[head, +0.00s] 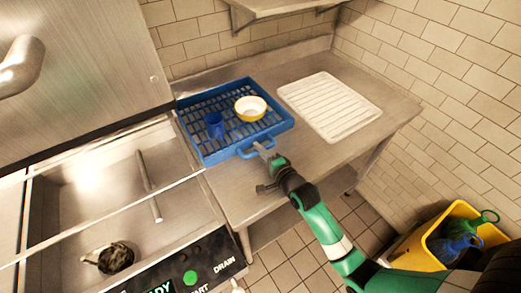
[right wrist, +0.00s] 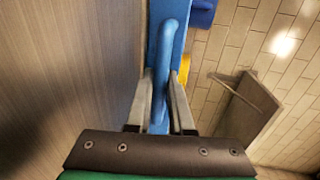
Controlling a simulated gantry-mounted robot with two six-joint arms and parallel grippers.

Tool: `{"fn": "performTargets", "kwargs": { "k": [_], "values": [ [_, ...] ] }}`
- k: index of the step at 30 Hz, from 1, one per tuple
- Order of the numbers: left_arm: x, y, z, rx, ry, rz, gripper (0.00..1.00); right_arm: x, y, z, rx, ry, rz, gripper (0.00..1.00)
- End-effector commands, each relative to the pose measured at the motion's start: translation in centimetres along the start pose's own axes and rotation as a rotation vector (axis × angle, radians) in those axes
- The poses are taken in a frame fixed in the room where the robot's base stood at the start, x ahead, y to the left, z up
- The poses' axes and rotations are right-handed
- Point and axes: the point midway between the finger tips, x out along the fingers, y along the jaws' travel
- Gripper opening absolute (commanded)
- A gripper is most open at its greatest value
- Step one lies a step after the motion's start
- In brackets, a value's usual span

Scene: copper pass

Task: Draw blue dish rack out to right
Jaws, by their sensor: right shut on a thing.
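The blue dish rack (head: 205,152) lies on the metal counter, next to the dishwasher on the left. In the right wrist view the handle (right wrist: 164,70) runs between the two fingers (right wrist: 162,105). My left gripper is not in view.
A white ribbed drainboard (head: 330,103) lies on the counter (head: 290,135) to the right of the rack, with a narrow gap between them. A yellow bin (head: 410,250) with green and blue items stands on the floor at lower right. A shelf (head: 275,8) is on the back wall.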

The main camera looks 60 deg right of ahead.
Motion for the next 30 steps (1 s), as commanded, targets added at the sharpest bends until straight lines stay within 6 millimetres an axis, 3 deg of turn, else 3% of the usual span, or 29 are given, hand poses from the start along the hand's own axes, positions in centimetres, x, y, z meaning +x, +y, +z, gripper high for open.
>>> {"fn": "performTargets", "kwargs": {
  "k": [10, 11, 15, 25, 30],
  "values": [
    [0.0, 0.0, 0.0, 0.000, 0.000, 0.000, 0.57, 0.0, 0.0, -0.3, -0.001, 0.007, 0.000, 0.00],
    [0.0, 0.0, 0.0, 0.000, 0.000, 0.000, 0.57, 0.0, 0.0, -0.3, -0.001, 0.007, 0.000, 0.23],
    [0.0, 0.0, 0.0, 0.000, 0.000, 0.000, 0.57, 0.0, 0.0, -0.3, 0.000, 0.006, 0.000, 0.48],
    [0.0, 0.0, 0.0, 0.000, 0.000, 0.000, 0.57, -0.2, 0.1, -0.2, 0.000, 0.004, 0.001, 0.50],
    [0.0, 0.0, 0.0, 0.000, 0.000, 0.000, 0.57, -2.4, 0.1, -0.2, 0.000, 0.004, 0.001, 0.50]
  ]
}}
